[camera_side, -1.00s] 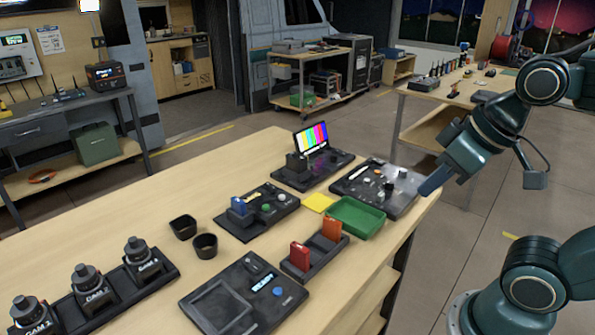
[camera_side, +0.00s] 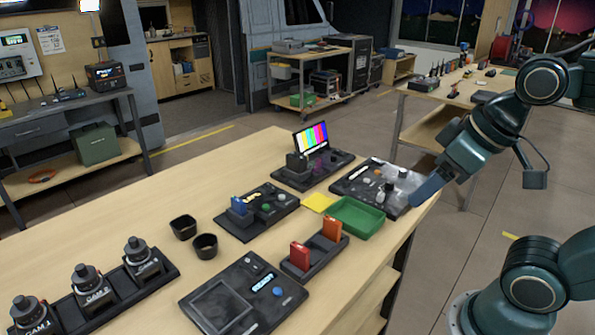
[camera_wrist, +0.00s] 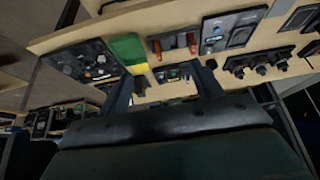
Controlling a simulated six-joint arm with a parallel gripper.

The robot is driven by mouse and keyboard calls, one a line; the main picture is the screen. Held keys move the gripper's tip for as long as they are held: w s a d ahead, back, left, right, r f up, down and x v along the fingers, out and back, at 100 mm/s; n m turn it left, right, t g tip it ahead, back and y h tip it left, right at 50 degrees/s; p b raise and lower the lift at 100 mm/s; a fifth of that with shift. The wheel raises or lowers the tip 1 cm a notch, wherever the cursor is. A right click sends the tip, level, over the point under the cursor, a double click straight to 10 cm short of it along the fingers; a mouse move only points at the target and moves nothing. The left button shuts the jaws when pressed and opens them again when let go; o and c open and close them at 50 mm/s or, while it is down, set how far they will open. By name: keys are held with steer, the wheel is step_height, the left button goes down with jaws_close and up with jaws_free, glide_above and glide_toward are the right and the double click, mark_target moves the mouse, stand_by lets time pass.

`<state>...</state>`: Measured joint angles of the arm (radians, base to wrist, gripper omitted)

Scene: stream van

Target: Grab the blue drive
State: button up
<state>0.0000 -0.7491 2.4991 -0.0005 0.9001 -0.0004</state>
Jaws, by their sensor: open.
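The blue drive (camera_side: 239,205) stands upright in a dark dock on a black panel (camera_side: 269,220) near the middle of the table. My gripper (camera_side: 425,191) is open at the table's right edge, right of the blue drive and well apart from it. In the wrist view my gripper's two fingers (camera_wrist: 165,88) are spread with nothing between them. The panel with the drive (camera_wrist: 171,76) shows beyond the fingertips there, small and dim.
A red drive (camera_side: 299,256) and an orange drive (camera_side: 332,228) stand in a rack in front. A green tray (camera_side: 357,216) and a cluttered black board (camera_side: 360,179) lie between my gripper and the blue drive. Two black cups (camera_side: 204,245) stand left of the panel.

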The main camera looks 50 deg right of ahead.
steer(key=w+a+r+n+g+y, duration=0.1)
steer(key=w+a+r+n, duration=0.15)
steer(key=w, duration=0.35)
steer(key=w+a+r+n+y, duration=0.1)
steer(key=w+r+n, duration=0.15)
steer(key=w, duration=0.35)
steer(key=n+g+y, duration=0.2)
steer(key=n+g, duration=0.3)
steer(key=n, duration=0.8)
glide_above(240, 199)
steer(key=d, duration=0.3)
step_height(240, 199, down, 17)
steer(key=shift+w+f, duration=0.15)
steer(key=shift+y, duration=0.3)
steer(key=shift+x, duration=0.8)
steer(key=shift+x, duration=2.95)
